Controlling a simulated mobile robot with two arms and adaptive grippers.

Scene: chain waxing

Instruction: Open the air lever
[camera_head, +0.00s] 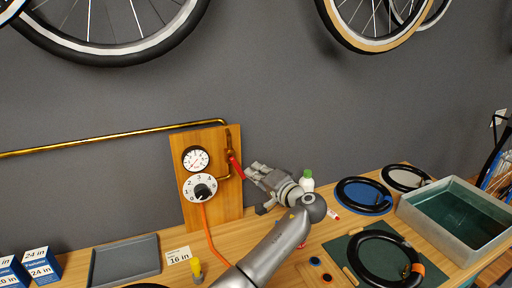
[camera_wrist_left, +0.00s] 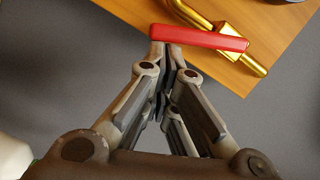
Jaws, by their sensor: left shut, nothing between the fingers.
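The red air lever (camera_head: 235,167) sits on a brass pipe valve at the right side of a wooden board (camera_head: 232,204) on the wall. In the left wrist view the lever (camera_wrist_left: 200,38) lies crosswise in front of the fingertips, with the brass valve (camera_wrist_left: 232,36) behind it. My left gripper (camera_head: 254,169) is shut and empty, with its tips close beside the lever. In the wrist view the gripper (camera_wrist_left: 172,50) has its tips at the lever's left part; I cannot tell whether they touch it. My right gripper is out of view.
A gauge (camera_head: 196,158) and a numbered dial (camera_head: 200,188) are on the board, with an orange hose (camera_head: 212,238) below. A white-green bottle (camera_head: 307,181) stands behind my left arm. Tires, a grey tray (camera_head: 124,262) and a water tank (camera_head: 452,222) occupy the bench.

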